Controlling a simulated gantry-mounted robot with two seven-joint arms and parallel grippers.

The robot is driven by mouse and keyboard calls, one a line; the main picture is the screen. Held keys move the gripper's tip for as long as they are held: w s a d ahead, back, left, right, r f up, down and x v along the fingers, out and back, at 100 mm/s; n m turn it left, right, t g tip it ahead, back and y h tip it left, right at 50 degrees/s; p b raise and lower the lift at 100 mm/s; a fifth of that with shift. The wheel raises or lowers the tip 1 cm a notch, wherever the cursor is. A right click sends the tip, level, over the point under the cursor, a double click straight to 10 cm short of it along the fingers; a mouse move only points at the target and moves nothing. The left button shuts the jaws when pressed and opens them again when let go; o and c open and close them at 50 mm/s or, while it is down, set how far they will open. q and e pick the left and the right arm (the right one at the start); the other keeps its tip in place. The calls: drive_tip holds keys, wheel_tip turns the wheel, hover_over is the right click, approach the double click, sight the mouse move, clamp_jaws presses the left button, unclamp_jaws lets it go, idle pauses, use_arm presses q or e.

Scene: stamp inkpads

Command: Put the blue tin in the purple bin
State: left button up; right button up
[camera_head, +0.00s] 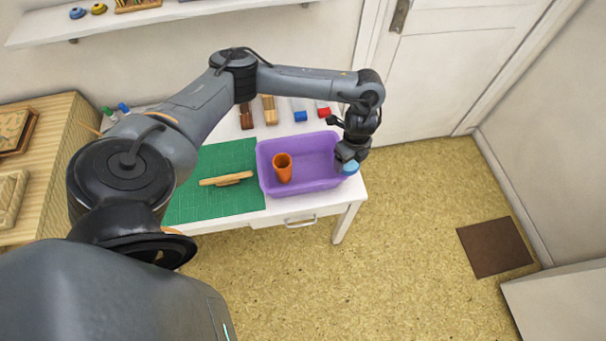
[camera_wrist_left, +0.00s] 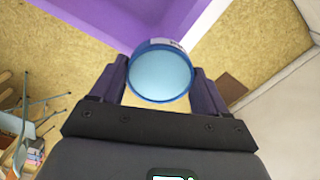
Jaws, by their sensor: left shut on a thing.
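The blue tin (camera_head: 350,168) is held in my left gripper (camera_head: 346,162) at the right rim of the purple bin (camera_head: 318,155). In the left wrist view the tin (camera_wrist_left: 160,75) shows its round light-blue face between the two dark fingers of my left gripper (camera_wrist_left: 160,88), which is shut on it. The bin (camera_wrist_left: 130,18) lies beyond the tin in that view. The bin stands on the right end of the white table and holds an orange cup (camera_head: 283,168). I cannot tell how high the tin is above the rim. My right gripper is not in view.
A green mat (camera_head: 222,195) with a wooden tool (camera_head: 226,179) lies left of the bin. Wooden blocks (camera_head: 270,110) and blue and red pieces (camera_head: 300,116) lie behind the bin. The floor right of the table is clear up to a brown mat (camera_head: 495,247).

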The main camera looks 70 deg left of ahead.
use_arm(q)
drive_tip(key=s+a+f+b, duration=0.2)
drive_tip(key=s+a+f, duration=0.25)
drive_tip(key=a, duration=0.35)
hover_over(318, 171)
wheel_tip(318, 171, down, 5)
drive_tip(key=shift+s+r+b, duration=0.1)
drive_tip(key=shift+s+b, duration=0.05)
drive_tip(key=shift+b, duration=0.25)
drive_tip(key=shift+f+b, duration=0.45)
drive_tip(key=shift+f, duration=1.95)
drive_tip(key=shift+f, duration=0.1)
drive_tip(key=o, duration=1.3)
drive_tip(key=shift+o, duration=0.2)
